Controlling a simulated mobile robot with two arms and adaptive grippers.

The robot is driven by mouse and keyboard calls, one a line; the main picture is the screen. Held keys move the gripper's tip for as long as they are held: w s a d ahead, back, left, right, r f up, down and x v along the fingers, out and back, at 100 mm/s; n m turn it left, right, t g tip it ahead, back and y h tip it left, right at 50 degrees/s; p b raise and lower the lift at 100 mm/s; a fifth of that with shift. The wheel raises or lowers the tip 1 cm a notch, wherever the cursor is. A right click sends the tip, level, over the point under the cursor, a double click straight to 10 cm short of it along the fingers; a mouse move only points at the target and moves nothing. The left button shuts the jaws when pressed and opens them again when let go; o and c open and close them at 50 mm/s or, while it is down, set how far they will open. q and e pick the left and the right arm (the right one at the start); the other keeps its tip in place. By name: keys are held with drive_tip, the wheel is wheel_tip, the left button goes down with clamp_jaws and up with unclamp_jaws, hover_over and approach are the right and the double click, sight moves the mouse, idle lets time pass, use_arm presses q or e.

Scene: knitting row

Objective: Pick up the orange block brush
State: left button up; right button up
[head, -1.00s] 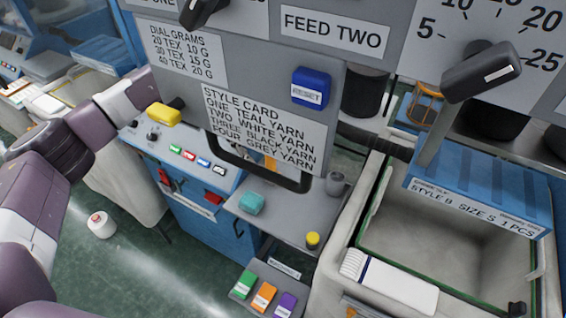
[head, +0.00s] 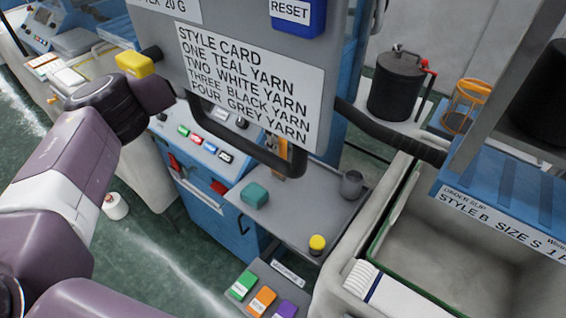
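An orange block (head: 262,301) with a pale strip along one side, which looks like the orange block brush, lies on a small grey shelf (head: 262,271) low in the middle of the head view. A green block (head: 242,285) lies left of it and a purple block (head: 286,309) right of it, with small gaps between. My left arm comes in from the left and its far end passes behind the style card panel. I see no fingers of my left gripper. My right gripper is out of the picture.
The style card panel (head: 250,85) and its black handle (head: 245,155) hang above the shelf. A large pale bin (head: 340,270) stands at right.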

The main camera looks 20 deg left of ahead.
sight(281, 155)
use_arm(q)
drive_tip(key=shift+a+f+p, duration=0.2)
drive_tip(key=shift+f+p, duration=0.3)
drive_tip(key=shift+f, duration=0.3)
wheel_tip(281, 155, down, 4)
drive_tip(key=shift+w+d+r+p, duration=0.1)
drive_tip(key=shift+w+r+p, duration=0.1)
drive_tip(key=shift+p, duration=0.7)
drive_tip(key=shift+f, duration=0.55)
clamp_jaws()
